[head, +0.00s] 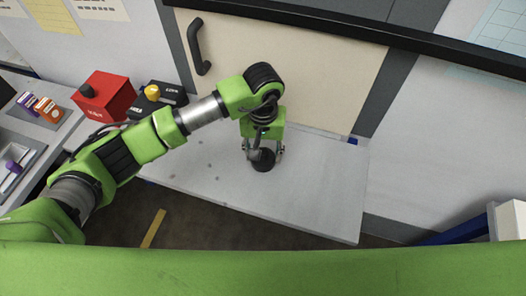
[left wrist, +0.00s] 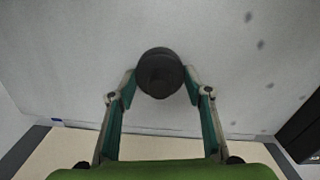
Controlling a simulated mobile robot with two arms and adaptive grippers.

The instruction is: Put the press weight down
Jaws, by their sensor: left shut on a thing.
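The press weight (head: 263,162) is a small dark round piece with a knob, over the pale table (head: 315,195). My left gripper (head: 264,154) is shut on it, one finger on each side. In the left wrist view the weight (left wrist: 160,72) sits between the two fingertips of my left gripper (left wrist: 160,86), against the pale tabletop. I cannot tell for sure whether its underside touches the table. My right gripper is not in view.
A red box (head: 106,94) and a black box with a yellow knob (head: 158,98) stand to the left. A cream panel with a black handle (head: 199,46) rises behind the table. The tabletop right of the weight is clear. Small dark spots mark the table to its left.

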